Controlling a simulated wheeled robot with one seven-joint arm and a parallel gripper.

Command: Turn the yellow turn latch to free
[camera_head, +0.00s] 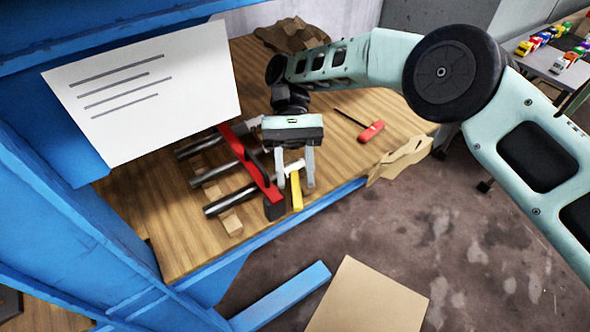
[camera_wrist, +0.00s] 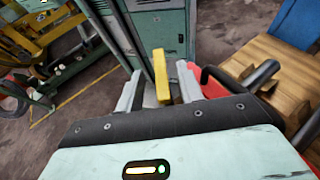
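The yellow turn latch (camera_head: 297,194) is a narrow bar near the front edge of the wooden bench, at the right end of a red bar (camera_head: 258,172). In the head view it points toward the bench's front edge. My gripper (camera_head: 296,184) is over it with the fingers apart, one on each side. In the wrist view the yellow latch (camera_wrist: 161,76) stands between the two fingers of my gripper (camera_wrist: 159,72), with a visible gap on each side. The latch's base is partly hidden by my gripper.
Dark cylinders (camera_head: 222,203) lie across the wooden bench (camera_head: 370,102) under the red bar. A red-handled screwdriver (camera_head: 371,131) lies to the right. A white sheet with lines (camera_head: 150,95) and a blue frame (camera_head: 40,110) stand at the left. Cardboard (camera_head: 368,300) lies in front.

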